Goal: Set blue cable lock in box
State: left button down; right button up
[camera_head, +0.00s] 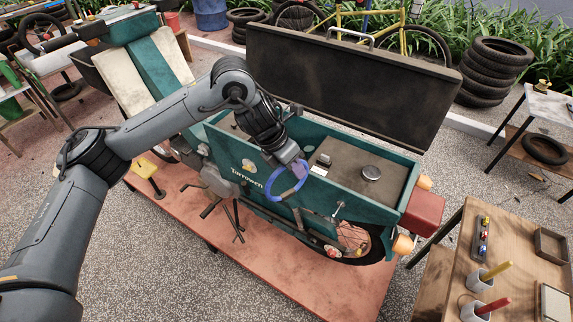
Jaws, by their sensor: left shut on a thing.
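The blue cable lock (268,187) is a blue ring, held by my left gripper (297,166), which is shut on its upper right part. The ring hangs at the near rim of the teal box (335,197) on the motorcycle's side and overlaps its front wall in the picture. I cannot tell its exact height or depth against the rim. The box's dark lid (350,85) stands open behind it. My left wrist and forearm hide the box's left part. My right gripper is out of view.
A brown panel with a round metal cap (371,173) fills the box's right part. The motorcycle stands on a red platform (300,290). A wooden table (510,245) with cups and trays is at the lower right. Stacked tyres (493,72) stand behind.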

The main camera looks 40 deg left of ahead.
pick_arm(q)
jog(key=s+a+r+n+p, duration=0.1)
jog(key=s+a, duration=0.3)
jog(key=a, duration=0.9)
jog(key=s+a+r+n+t+y+p, duration=0.1)
jog(key=s+a+n, duration=0.2)
jog(key=a, duration=1.1)
jog(key=shift+s+y+p, duration=0.3)
jog(key=shift+s+p, duration=0.05)
jog(key=shift+s, duration=0.85)
